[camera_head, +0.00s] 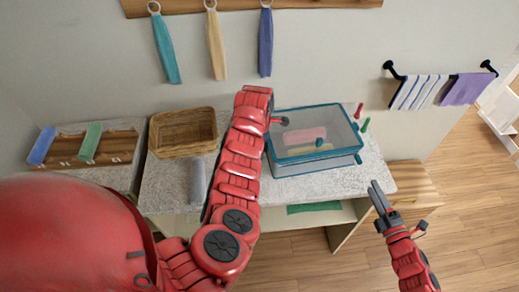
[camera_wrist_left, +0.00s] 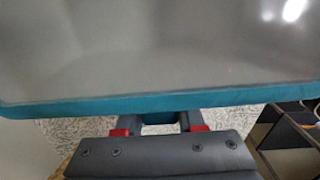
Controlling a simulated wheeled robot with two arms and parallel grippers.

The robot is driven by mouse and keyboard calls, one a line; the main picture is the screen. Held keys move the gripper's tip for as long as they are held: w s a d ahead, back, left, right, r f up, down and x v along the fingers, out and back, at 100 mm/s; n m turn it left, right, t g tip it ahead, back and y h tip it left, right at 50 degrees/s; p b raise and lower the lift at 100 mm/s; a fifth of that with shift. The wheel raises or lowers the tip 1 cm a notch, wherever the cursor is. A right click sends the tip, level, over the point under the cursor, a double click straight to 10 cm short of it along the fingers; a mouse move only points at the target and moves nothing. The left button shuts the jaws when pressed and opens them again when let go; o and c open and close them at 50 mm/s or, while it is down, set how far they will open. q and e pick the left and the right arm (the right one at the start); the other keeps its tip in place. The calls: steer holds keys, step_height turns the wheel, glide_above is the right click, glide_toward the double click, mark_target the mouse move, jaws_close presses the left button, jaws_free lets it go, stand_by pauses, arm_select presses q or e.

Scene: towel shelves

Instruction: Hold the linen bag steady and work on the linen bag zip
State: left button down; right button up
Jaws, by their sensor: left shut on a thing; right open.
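The linen bag (camera_head: 315,166) is a clear, box-shaped bag with teal edging, standing on the counter. A pink item and a small yellow item show through its top. Small teal pieces stick out at its right side; I cannot tell which is the zip pull. My left gripper (camera_wrist_left: 158,122) is shut on a teal part (camera_wrist_left: 158,130) at the bag's edge in the left wrist view. In the head view my left forearm and wrist mostly hide that grip at the bag's left side. My right gripper (camera_head: 376,190) is open and empty, right of the bag and in front of the counter edge.
A wicker basket (camera_head: 184,132) and a grey roll (camera_head: 198,180) are on the counter (camera_head: 165,185) at left. Red (camera_head: 358,111) and green (camera_head: 365,125) pegs stand behind the bag's right side. Towels hang on the wall. A wooden cabinet (camera_head: 412,180) stands at right.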

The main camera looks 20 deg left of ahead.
mark_target(361, 164)
stand_by(0.5)
steer(key=w+a+n, duration=0.2)
steer(key=w+n, duration=0.1)
steer(key=n, duration=0.2)
steer(key=w+a+n, duration=0.2)
steer(key=w+n, duration=0.1)
steer(key=n, duration=0.2)
steer(key=w+a+n, duration=0.2)
steer(key=w+n, duration=0.2)
steer(key=n, duration=0.2)
steer(key=shift+a, duration=0.3)
steer(key=shift+c, duration=0.2)
jaws_close()
stand_by(1.0)
